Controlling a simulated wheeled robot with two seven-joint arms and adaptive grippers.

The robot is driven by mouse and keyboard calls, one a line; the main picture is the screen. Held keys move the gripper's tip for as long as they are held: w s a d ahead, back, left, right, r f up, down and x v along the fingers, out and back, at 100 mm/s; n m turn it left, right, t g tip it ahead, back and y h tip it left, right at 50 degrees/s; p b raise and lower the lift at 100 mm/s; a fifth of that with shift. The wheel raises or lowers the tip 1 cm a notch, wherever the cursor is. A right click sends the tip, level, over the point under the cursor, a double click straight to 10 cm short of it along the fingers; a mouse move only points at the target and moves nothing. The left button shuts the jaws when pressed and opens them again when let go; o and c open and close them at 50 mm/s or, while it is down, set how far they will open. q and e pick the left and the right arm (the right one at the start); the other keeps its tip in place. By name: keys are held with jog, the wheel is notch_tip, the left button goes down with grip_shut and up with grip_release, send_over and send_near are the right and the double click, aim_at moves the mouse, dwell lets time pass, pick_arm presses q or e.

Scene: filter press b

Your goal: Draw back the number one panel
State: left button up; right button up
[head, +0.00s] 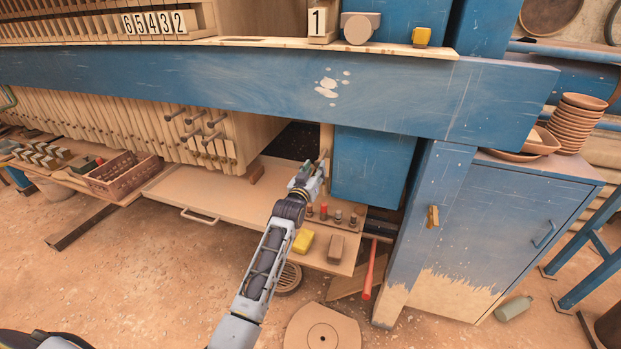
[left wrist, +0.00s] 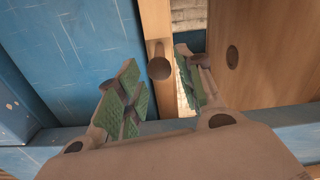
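The number one panel is a narrow wooden board (head: 326,138) below the blue beam, beneath the block marked 1 (head: 317,22). It stands beside a blue block, apart from the stacked panels numbered 2 to 6 (head: 215,140). In the left wrist view its edge (left wrist: 155,20) carries a dark round handle end (left wrist: 159,68). My left gripper (head: 312,172) is at this panel's handle. In the left wrist view its green-padded fingers (left wrist: 160,88) are spread, one on each side of the handle, with gaps visible. My right gripper is out of view.
A blue beam (head: 250,85) runs above. A tray (head: 205,190) lies below the panels. A blue post (head: 425,210) and cabinet (head: 500,230) stand to the right. A red-handled tool (head: 370,268) leans nearby.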

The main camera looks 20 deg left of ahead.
pick_arm(q)
jog(key=shift+s, duration=2.2)
